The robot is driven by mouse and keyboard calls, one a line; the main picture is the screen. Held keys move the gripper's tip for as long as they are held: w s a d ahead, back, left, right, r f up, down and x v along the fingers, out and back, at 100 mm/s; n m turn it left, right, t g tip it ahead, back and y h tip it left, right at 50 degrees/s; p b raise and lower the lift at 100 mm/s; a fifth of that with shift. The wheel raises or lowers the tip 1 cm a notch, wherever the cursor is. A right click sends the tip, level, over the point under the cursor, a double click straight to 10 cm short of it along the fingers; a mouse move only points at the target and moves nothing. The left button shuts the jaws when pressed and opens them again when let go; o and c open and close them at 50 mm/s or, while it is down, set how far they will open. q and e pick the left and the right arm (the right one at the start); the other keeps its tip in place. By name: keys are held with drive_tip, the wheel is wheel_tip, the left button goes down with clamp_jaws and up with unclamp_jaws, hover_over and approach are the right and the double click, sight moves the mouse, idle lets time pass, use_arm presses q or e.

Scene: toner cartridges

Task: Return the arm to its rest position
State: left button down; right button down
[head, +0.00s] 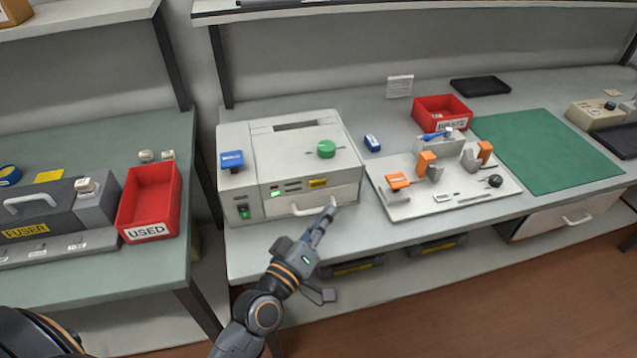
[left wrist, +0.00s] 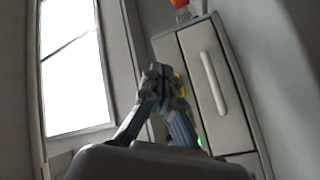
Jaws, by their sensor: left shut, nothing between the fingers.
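My left arm reaches in from the bottom of the head view. Its gripper (head: 327,217) is shut and empty. It is in front of the grey printer (head: 243,165), close to the right part of the drawer front (head: 312,199) with a white handle. I cannot tell whether the fingers touch it. In the left wrist view the shut fingers (left wrist: 155,75) show in front of the printer's panel with its pale handle (left wrist: 213,83). My right gripper is not in view.
A white fixture plate (head: 408,207) with orange clamps stands right of the printer. A red bin (head: 441,108) and a green mat (head: 555,152) lie behind and right. On the left bench are a red USED bin (head: 150,197) and a FUSER unit (head: 50,215). The floor in front is clear.

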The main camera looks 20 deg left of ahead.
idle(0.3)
use_arm(q)
drive_tip(key=s+d+f+m+g+h, duration=0.1)
drive_tip(key=s+d+f+m+g, duration=0.1)
drive_tip(key=s+f+m+g, duration=0.7)
drive_tip(key=s+a+f+g+y, duration=0.2)
drive_tip(key=s+a+g, duration=0.15)
drive_tip(key=s, duration=0.35)
drive_tip(key=s+a+f+g+y, duration=0.2)
drive_tip(key=s+a+f+y, duration=0.15)
drive_tip(key=s, duration=0.25)
wheel_tip(320, 180, down, 26)
drive_tip(key=s+a+g, duration=0.1)
drive_tip(key=s+g, duration=0.1)
drive_tip(key=s+a+f, duration=0.3)
drive_tip(key=s+f, duration=1.2)
drive_tip(key=s, duration=0.2)
drive_tip(key=shift+f+m+g, duration=0.35)
drive_tip(key=shift+m+g, duration=0.05)
drive_tip(key=shift+g, duration=0.05)
drive_tip(key=shift+h, duration=0.25)
